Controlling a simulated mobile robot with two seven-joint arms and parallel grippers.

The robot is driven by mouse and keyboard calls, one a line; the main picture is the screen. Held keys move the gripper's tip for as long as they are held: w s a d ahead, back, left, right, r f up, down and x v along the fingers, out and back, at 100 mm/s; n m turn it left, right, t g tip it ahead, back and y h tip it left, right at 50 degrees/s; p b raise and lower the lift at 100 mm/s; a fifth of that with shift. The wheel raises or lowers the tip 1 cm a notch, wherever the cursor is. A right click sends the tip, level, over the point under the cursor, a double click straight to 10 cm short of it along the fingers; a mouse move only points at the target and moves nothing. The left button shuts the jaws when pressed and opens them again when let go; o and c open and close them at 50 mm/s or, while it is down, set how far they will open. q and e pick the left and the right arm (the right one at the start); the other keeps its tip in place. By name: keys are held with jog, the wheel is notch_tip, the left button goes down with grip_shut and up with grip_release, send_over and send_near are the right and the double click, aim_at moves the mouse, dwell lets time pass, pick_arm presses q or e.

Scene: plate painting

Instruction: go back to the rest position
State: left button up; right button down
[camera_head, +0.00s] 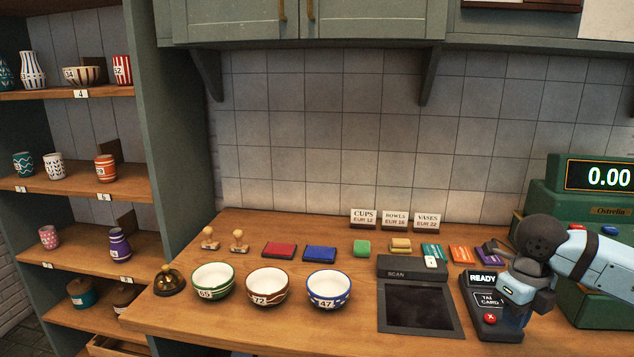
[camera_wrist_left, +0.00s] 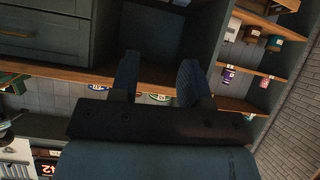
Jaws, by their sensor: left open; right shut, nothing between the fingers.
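My right gripper (camera_head: 513,322) is at the right of the counter in the head view, over the card terminal (camera_head: 483,308). Its fingers are shut with nothing between them and hide part of the terminal; I cannot tell whether they touch it. My left gripper (camera_wrist_left: 160,76) shows only in the left wrist view. Its two dark fingers stand apart with nothing between them, in front of the counter's edge. The left arm is outside the head view.
Three numbered bowls, green (camera_head: 213,281), brown (camera_head: 267,287) and blue (camera_head: 328,289), stand on the wooden counter (camera_head: 230,326) beside a bell (camera_head: 169,280). A scan pad (camera_head: 420,305) lies right of them. A green register (camera_head: 560,205) stands at the right, shelves of pottery (camera_head: 75,188) at the left.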

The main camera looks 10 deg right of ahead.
jog(key=s+a+f+m+t+y, duration=0.25)
jog(key=a+m+t+y, duration=0.2)
jog(key=a+y, duration=0.8)
jog(key=s+a+f+m+t+y, duration=0.25)
jog(key=a+m+y, duration=0.4)
jog(key=a, duration=1.05)
jog(key=s+d+f+m+t+h, duration=0.1)
jog(key=d+f+m+t+h, duration=0.1)
jog(key=f+m+t+h, duration=0.6)
jog(key=s+d+f+m+t+h, duration=0.1)
jog(key=d+f+m+h, duration=0.3)
jog(key=m, duration=0.7)
jog(key=s+f+m+g+h, duration=0.4)
jog(key=s+f+m+g, duration=0.2)
jog(key=s+f, duration=0.55)
pick_arm(q)
notch_tip(320, 180, up, 13)
jog(key=s+a+p, duration=0.1)
jog(key=p, duration=1.6)
jog(key=shift+a+p, duration=0.2)
jog(key=shift+p, duration=0.2)
pick_arm(e)
notch_tip(320, 180, up, 13)
jog(key=t, duration=0.1)
jog(key=shift+w+d+r+n, duration=0.15)
jog(key=shift+w+d+n, duration=0.1)
jog(key=shift+d+n, duration=0.1)
